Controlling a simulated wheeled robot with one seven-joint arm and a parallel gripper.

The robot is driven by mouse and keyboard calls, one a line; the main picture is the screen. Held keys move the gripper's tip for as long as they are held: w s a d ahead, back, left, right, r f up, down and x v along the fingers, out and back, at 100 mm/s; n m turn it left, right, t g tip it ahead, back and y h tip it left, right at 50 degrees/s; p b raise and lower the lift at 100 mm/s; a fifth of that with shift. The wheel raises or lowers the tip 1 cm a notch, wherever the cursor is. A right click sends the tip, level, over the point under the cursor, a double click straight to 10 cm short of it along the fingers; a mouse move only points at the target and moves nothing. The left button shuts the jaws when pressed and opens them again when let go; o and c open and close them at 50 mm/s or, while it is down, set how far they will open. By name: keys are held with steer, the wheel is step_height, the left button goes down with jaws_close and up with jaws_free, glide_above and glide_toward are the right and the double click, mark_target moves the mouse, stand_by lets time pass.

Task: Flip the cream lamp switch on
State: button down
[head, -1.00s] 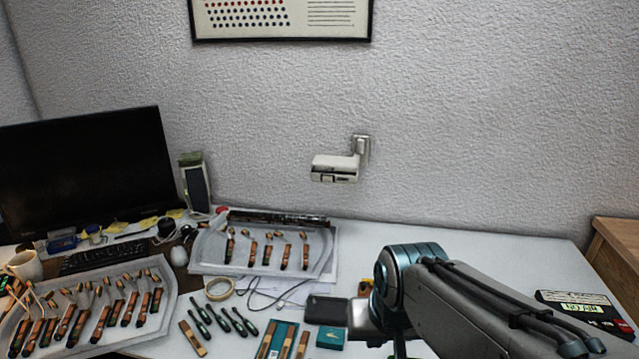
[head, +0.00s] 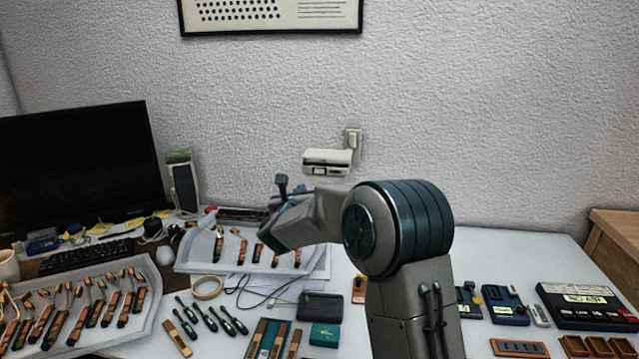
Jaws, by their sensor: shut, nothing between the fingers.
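The cream lamp (head: 328,157) is fixed to the wall on a pale bracket at the middle of the head view. A small dark-edged part that looks like its switch (head: 319,170) shows on its front face. Whether it is on or off is too small to tell. My gripper (head: 282,182) is at the end of my raised arm, in front of the desk and to the lower left of the lamp in the picture. It is shut and holds nothing. My wrist hides part of its fingers. I see no contact with the lamp.
A black monitor (head: 82,172) and a speaker (head: 184,184) stand at the left. Trays of piano parts (head: 150,310) lie on the desk. Screwdrivers, a black wallet (head: 320,307) and small boxes lie in front.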

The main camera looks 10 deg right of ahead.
mark_target(322, 173)
steer(key=m, duration=0.1)
steer(key=d+f+m+h, duration=0.1)
steer(key=f+m+h, duration=0.1)
steer(key=m, duration=0.1)
steer(key=shift+w+d, duration=0.25)
steer(key=shift+w, duration=0.15)
steer(key=p+x, duration=0.4)
steer(key=x, duration=1)
steer(key=shift+s+d+f, duration=0.1)
steer(key=shift+d, duration=0.1)
steer(key=shift+a+f, duration=0.1)
